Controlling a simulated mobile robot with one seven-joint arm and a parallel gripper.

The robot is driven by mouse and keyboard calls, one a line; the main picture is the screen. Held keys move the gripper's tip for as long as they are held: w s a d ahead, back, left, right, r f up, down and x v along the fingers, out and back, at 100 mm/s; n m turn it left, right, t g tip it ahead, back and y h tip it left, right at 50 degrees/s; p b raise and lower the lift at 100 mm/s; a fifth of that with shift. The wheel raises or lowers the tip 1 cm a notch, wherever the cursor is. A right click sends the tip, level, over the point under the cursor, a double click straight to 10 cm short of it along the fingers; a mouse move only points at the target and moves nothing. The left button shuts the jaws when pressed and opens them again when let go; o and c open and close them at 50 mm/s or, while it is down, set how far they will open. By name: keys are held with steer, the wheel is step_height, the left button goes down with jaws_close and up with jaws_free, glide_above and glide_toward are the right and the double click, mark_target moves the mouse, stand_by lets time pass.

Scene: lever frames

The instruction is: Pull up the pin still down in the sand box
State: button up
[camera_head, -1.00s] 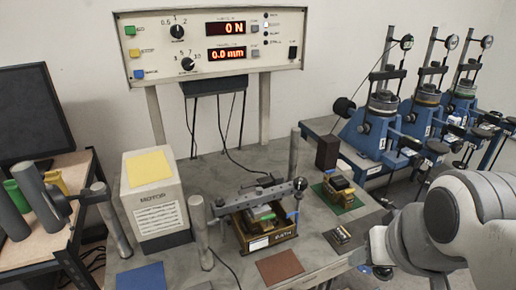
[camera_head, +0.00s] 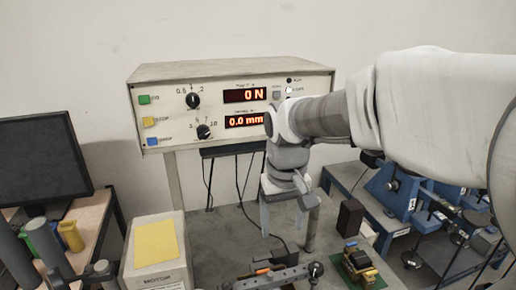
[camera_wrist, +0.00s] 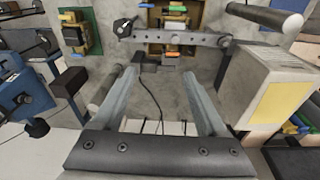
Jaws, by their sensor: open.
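My gripper (camera_head: 284,226) hangs fingers-down in front of the control console and behind the perforated crossbar (camera_head: 275,279). In the wrist view its two fingers (camera_wrist: 158,75) are apart with nothing between them. The crossbar also shows there (camera_wrist: 190,38), above the fingertips. I cannot tell which box holds sand. No pin can be made out clearly as up or down.
The console (camera_head: 218,108) reads 0 N and 0.0 mm. The motor housing (camera_head: 155,250) stands left of the gripper. A grey post (camera_head: 312,225) rises close to its right. A dark block (camera_head: 350,217) and blue machines (camera_head: 395,195) stand farther right. A loose cable lies on the bench.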

mark_target(263, 271)
steer(key=w+a+g+p, duration=0.1)
steer(key=w+a+p, duration=0.1)
steer(key=w+a, duration=0.15)
steer(key=shift+n, duration=0.3)
step_height(263, 271, down, 18)
steer(key=shift+f+p, duration=0.15)
steer(key=shift+p, duration=0.15)
steer(key=shift+c, duration=0.2)
jaws_close()
